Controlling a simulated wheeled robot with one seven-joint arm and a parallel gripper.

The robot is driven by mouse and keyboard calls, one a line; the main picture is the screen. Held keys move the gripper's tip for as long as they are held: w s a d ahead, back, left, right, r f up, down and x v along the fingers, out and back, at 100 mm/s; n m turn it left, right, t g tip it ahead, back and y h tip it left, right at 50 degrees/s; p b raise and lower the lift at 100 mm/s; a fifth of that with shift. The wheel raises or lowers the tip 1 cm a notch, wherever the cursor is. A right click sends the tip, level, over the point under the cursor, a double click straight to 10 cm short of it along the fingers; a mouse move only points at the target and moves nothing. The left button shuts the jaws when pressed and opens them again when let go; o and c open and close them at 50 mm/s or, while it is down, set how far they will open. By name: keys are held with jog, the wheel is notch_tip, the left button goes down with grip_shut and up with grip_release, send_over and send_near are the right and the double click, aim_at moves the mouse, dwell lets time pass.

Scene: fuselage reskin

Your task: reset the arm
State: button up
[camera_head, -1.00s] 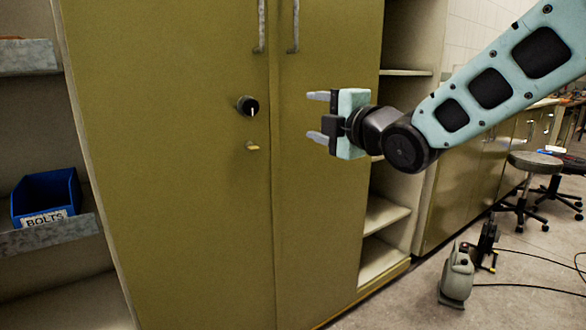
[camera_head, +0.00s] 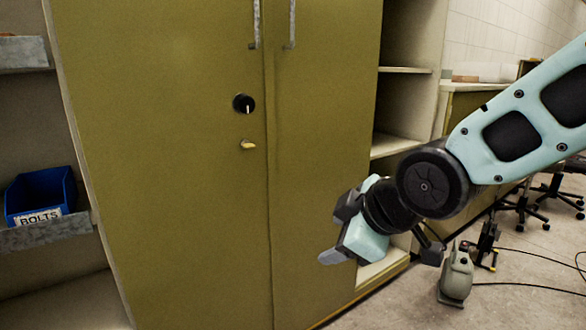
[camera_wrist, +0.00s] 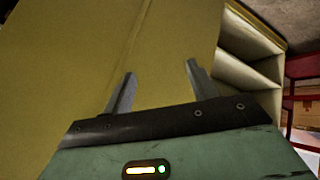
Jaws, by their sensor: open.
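My gripper (camera_wrist: 160,85) is open and empty in the wrist view, its two grey fingers apart with only the olive cabinet doors behind them. In the head view my gripper (camera_head: 332,257) is low in front of the right-hand cabinet door, tilted downward and to the left. One finger shows clearly there; the other is hard to make out. The olive cabinet (camera_head: 170,200) has both doors shut, with two upright handles at the top, a black round knob (camera_head: 243,103) and a small yellowish latch (camera_head: 248,145) below it. I cannot tell how far the gripper is from the door.
Open shelves (camera_head: 395,146) stand right of the cabinet. A blue bolts bin (camera_head: 42,190) sits on a shelf at the left. A grey-green canister (camera_head: 456,277) and a cable lie on the floor at the right, with wheeled stools behind.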

jog(key=s+d+f+m+g+h, duration=0.2)
jog(key=s+d+f+m+g, duration=0.15)
jog(key=s, duration=0.55)
jog(key=s+d+f+m+g+h, duration=0.2)
jog(key=s+d+f+m+g, duration=0.15)
jog(key=s, duration=0.65)
notch_tip(320, 180, up, 23)
jog(key=s+p, duration=0.1)
jog(key=p, duration=2.2)
jog(key=shift+s+f, duration=0.1)
jog(key=shift+f, duration=0.05)
